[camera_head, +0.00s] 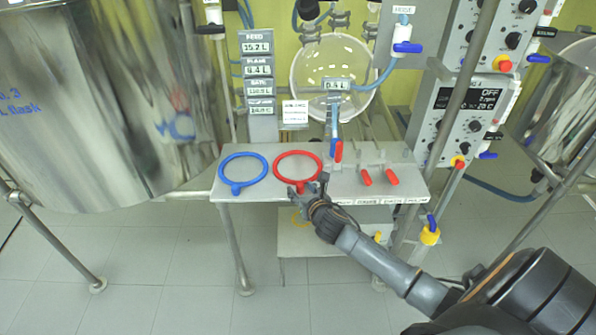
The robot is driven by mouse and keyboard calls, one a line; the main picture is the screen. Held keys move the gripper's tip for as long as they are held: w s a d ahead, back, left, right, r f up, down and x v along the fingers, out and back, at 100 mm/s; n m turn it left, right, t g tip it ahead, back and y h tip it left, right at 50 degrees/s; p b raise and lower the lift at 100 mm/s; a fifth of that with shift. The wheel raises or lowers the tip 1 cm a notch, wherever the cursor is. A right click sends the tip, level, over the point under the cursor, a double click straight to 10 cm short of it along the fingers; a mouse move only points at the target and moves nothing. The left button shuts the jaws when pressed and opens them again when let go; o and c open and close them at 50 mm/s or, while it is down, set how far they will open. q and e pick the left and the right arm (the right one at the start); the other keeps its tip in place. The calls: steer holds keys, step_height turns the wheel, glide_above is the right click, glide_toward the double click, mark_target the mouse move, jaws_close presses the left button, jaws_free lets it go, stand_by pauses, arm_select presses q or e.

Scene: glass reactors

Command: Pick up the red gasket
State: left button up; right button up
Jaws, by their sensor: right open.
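The red gasket (298,153) is a ring with a short tab on its near side. It lies on the grey metal bench (345,188), to the right of a blue gasket (243,155). My right gripper (308,187) is open at the near side of the red ring, around or just beside its tab. I cannot tell whether the fingers touch it. My right arm comes in from the lower right. My left gripper is not in view.
Red-handled clamps (379,178) lie on the bench to the right. A red valve handle (338,151) and a round glass vessel (332,75) are behind the gaskets. A large shiny vessel (110,100) fills the left. Control panels (465,115) stand at the right.

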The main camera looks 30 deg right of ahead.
steer(key=shift+s, duration=0.1)
steer(key=shift+c, duration=0.2)
jaws_close()
steer(key=shift+r, duration=0.15)
